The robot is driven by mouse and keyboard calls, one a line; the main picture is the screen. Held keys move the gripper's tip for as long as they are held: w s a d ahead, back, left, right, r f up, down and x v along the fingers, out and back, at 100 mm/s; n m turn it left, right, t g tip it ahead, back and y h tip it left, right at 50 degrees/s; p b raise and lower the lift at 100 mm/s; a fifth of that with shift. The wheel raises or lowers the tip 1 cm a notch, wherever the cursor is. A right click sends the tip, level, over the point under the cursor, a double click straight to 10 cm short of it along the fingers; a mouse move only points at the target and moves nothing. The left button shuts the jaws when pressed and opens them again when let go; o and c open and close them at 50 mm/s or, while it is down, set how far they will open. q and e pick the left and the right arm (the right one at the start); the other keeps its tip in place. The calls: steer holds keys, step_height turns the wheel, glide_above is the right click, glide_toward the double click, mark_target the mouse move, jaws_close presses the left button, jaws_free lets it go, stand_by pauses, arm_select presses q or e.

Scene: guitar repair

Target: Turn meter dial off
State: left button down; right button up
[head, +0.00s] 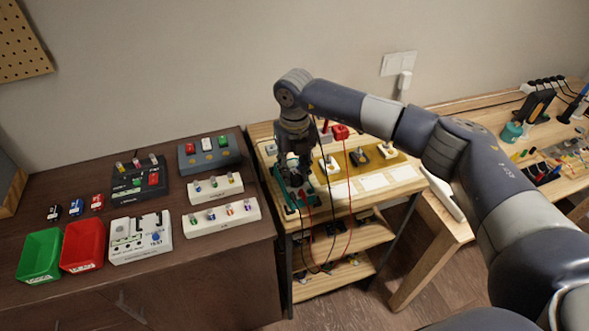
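My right gripper (291,180) points down at the left side of the small wooden cart (388,186). Its fingers are dark and small here, and I cannot tell whether they are open or shut. A dark teal-green device (290,211), which looks like the meter, lies right under the gripper, with red and black leads running near it. The gripper covers most of it, so its dial is hidden. I cannot tell whether the fingers touch it. My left gripper is not in view.
Red and black leads (349,215) hang over the cart's front. A tan board (378,163) with switch-like parts lies behind. Left, a dark cabinet (200,268) holds a green bin (40,253), a red bin (82,245) and several racks. A workbench (460,108) stands right.

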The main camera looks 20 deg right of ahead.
mark_target(294, 176)
step_height(294, 176, up, 12)
stand_by(0.4)
steer(key=shift+f, duration=0.1)
stand_by(0.3)
